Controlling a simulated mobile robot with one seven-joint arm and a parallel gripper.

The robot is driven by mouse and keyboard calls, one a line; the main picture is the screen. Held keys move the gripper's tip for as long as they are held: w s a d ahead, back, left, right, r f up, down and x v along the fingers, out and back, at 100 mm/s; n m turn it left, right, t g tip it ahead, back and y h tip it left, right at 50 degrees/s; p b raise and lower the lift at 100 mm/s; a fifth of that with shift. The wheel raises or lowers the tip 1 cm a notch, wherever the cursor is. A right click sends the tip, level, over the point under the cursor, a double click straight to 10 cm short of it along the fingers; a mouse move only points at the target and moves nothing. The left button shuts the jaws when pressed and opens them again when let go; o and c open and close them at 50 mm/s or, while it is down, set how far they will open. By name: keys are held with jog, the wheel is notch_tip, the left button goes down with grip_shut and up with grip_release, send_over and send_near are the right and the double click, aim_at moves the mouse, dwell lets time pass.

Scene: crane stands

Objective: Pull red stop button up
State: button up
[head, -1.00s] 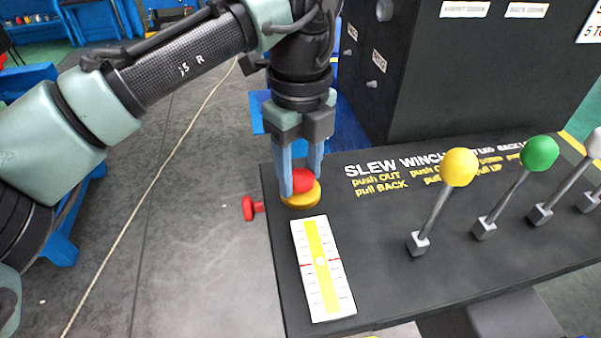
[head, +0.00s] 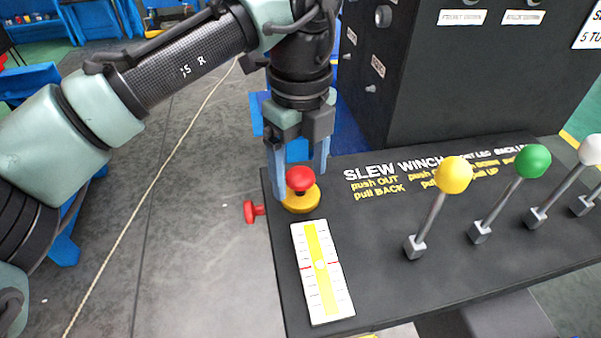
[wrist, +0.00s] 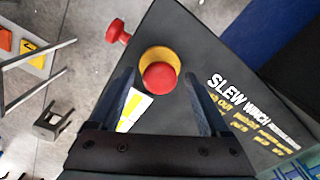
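The red stop button (head: 299,178) stands on its yellow base (head: 301,203) at the left corner of the black control panel. Its red cap sits clearly above the base, with a gap showing below the cap. My gripper (head: 299,170) is above and around the button, pointing down, with its blue fingers spread apart. In the wrist view, the red cap (wrist: 160,76) lies between the open fingers of my gripper (wrist: 162,85), with space on both sides. The yellow base (wrist: 158,55) shows behind the cap.
A second red knob (head: 252,211) sticks out from the panel's left side. A white and yellow level gauge (head: 322,271) lies in front of the button. Levers with yellow (head: 454,175), green (head: 533,161) and white knobs stand to the right. A tall black box (head: 440,75) rises behind.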

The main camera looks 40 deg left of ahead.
aim_at(301, 173)
jog(key=shift+r, duration=0.1)
dwell(0.3)
notch_tip(301, 173, up, 7)
jog(key=p, duration=0.7)
dwell(0.3)
jog(key=w+d+r+t+h, duration=0.1)
jog(key=w+d+r+t, duration=0.15)
jog(key=w+d, duration=0.3)
jog(key=w+d+r+t, duration=0.1)
jog(key=w+d+t, duration=0.2)
jog(key=w+d, duration=0.3)
jog(key=w+d+r+n+t+h, duration=0.2)
jog(key=d+r+n+t+h, duration=0.5)
jog(key=d+r, duration=1.1)
jog(key=s+d+r+n+t, duration=0.1)
jog(key=s+r+t, duration=0.3)
jog(key=r+t, duration=0.35)
jog(key=s+a+r+n+t+y, duration=0.6)
jog(key=s+a+n+t+y, duration=0.1)
jog(key=s+n, duration=0.4)
jog(key=shift+s+a+n+y+b, duration=0.25)
jog(key=shift+a+n+y+b, duration=0.05)
jog(key=shift+n+y, duration=0.2)
